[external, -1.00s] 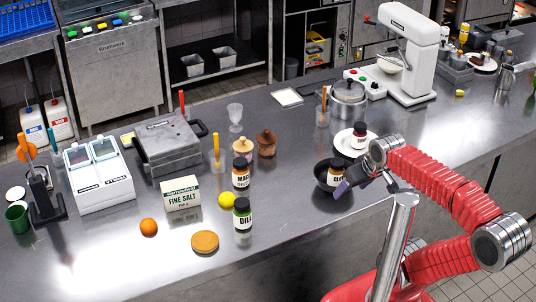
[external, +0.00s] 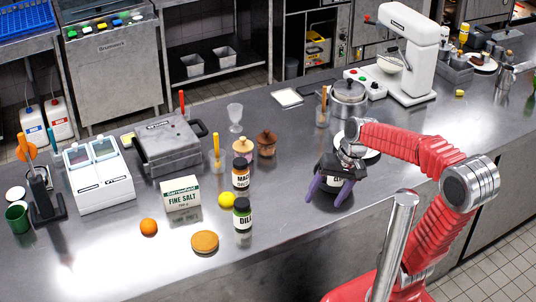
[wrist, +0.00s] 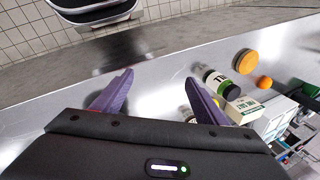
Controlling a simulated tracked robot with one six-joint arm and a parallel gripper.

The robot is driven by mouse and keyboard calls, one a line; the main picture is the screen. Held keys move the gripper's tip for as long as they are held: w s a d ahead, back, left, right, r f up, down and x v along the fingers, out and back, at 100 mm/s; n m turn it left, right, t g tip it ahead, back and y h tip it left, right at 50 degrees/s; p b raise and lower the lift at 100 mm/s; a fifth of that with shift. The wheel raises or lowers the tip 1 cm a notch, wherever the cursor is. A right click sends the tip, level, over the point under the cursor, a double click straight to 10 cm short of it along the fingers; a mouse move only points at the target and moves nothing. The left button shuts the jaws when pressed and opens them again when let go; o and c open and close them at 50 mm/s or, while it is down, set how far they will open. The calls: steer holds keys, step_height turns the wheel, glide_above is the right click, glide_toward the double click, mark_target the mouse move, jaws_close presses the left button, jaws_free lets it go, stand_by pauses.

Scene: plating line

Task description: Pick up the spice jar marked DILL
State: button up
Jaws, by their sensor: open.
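The DILL jar (external: 242,215) stands upright on the steel counter, with a black cap, dark green glass and a white label with dark letters. In the wrist view the DILL jar (wrist: 217,80) shows beyond my fingertips, its label partly readable. My gripper (external: 328,201) has purple fingers, spread open and pointing down, to the right of the jar with a clear gap between. In the wrist view my gripper (wrist: 158,85) shows nothing between its fingers.
A lemon (external: 226,200) and the MACE-like labelled jar (external: 240,173) stand close behind the DILL jar. A round orange-brown disc (external: 204,242) lies to its front left. A salt box (external: 182,194) stands further left. The counter between my gripper and the DILL jar is clear.

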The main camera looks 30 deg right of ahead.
steer(key=w+a+f+m+g+y, duration=0.45)
steer(key=w+a+m, duration=0.2)
steer(key=a, duration=0.25)
steer(key=m+y, duration=0.5)
steer(key=y, duration=0.1)
glide_toward(235, 221)
steer(key=shift+s+d+r, duration=0.15)
steer(key=shift+d+r, duration=0.05)
steer(key=shift+a, duration=0.1)
steer(key=shift+x, duration=1.05)
steer(key=shift+f+x, duration=0.2)
steer(key=shift+x, duration=2.45)
steer(key=shift+h, duration=0.25)
steer(key=shift+c, duration=0.3)
steer(key=c, duration=1.3)
